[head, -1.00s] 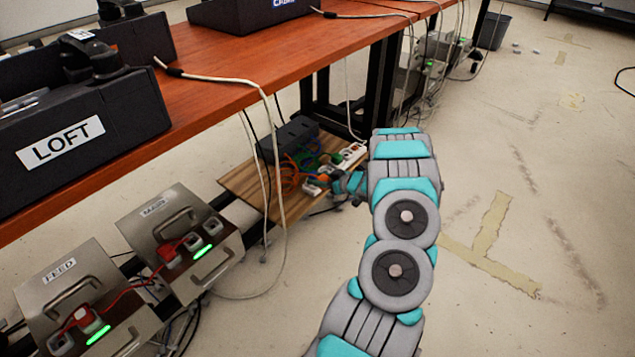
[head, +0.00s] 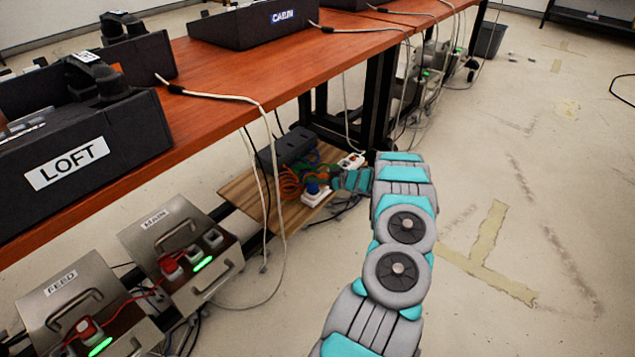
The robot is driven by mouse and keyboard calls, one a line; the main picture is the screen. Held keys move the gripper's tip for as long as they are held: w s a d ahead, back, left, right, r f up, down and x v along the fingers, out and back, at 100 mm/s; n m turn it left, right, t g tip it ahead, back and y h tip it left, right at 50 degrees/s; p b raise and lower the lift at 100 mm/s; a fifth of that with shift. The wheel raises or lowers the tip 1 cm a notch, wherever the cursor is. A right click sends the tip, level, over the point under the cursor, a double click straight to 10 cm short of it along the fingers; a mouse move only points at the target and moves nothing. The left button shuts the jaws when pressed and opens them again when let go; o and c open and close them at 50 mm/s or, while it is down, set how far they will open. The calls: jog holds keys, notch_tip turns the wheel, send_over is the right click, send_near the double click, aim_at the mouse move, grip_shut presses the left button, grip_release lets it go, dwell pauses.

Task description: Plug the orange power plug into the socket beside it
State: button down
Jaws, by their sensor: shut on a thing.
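A white power strip (head: 317,198) lies on the wooden board under the table. A blue plug (head: 312,188) sits at its near end. Its far end also shows, past my gripper. Orange cord (head: 290,184) is tangled just left of the strip. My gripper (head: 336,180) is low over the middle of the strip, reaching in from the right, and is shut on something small. By the orange cord leading there, this seems to be the orange power plug, but its body is hidden or too small to make out. The socket beside it is hidden by my gripper.
A dark box (head: 287,147) stands behind the cords. The red-brown tabletop (head: 215,85) overhangs on the left, and a pale cable (head: 283,215) hangs from it. A black table leg (head: 378,95) stands behind my arm. Metal boxes (head: 170,235) stand at lower left. Floor at right is clear.

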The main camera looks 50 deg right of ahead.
jog(key=w+d+b, duration=0.1)
jog(key=w+d, duration=0.1)
jog(key=w+d+b, duration=0.1)
jog(key=w+d, duration=0.1)
jog(key=d, duration=0.1)
jog(key=shift+w+d, duration=0.3)
jog(key=shift+w, duration=0.1)
jog(key=shift+w+d, duration=0.1)
jog(key=shift+d, duration=0.25)
jog(key=shift+f, duration=0.15)
jog(key=shift+w+f+b, duration=0.1)
jog(key=shift+f+b, duration=0.3)
jog(key=shift+b, duration=0.05)
jog(key=shift+w+d+f+b, duration=0.2)
jog(key=shift+f+b, duration=0.7)
jog(key=shift+f, duration=0.5)
jog(key=shift+w+d+f+b, duration=0.15)
jog(key=shift+f+b, duration=0.75)
jog(key=shift+f, duration=0.5)
jog(key=shift+s+f+b, duration=0.1)
jog(key=shift+f+b, duration=0.3)
jog(key=shift+c, duration=1.7)
grip_release()
